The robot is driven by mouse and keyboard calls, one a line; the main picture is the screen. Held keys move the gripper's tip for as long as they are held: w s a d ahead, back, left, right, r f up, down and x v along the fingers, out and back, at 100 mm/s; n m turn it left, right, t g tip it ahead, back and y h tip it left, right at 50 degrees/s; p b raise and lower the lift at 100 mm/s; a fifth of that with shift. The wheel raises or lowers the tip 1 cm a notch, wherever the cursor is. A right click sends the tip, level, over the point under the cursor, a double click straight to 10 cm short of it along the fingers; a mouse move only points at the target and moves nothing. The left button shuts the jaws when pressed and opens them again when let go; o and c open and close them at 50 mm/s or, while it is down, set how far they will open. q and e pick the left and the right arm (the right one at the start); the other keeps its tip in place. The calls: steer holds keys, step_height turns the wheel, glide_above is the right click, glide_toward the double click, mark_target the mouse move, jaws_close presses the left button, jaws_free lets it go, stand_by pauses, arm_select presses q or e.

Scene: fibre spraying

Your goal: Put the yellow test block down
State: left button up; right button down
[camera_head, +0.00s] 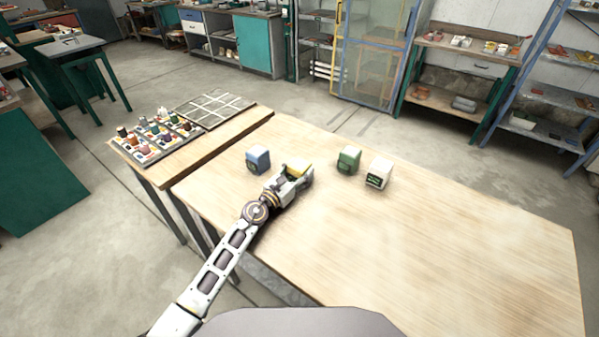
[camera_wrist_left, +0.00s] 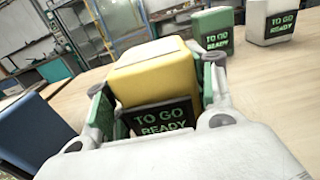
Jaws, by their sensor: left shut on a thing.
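The yellow test block (camera_wrist_left: 155,75) is between the fingers of my left gripper (camera_wrist_left: 160,105), with its dark "TO GO READY" label facing the wrist. In the head view the yellow block (camera_head: 298,168) shows only in part behind my left gripper (camera_head: 297,174). The gripper is shut on it, low over the wooden table (camera_head: 430,240). Whether the block's underside touches the table is hidden. My right gripper is not in view.
A blue block (camera_head: 258,159) stands just left of the gripper. A green block (camera_head: 348,160) and a white block (camera_head: 378,173) stand to the right. A tray of small coloured items (camera_head: 155,141) and a grid panel (camera_head: 214,108) lie on the adjoining table. The table's right and front are clear.

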arm_select(q)
steer(key=o, duration=1.4)
steer(key=shift+r, duration=0.1)
steer(key=shift+v, duration=6.05)
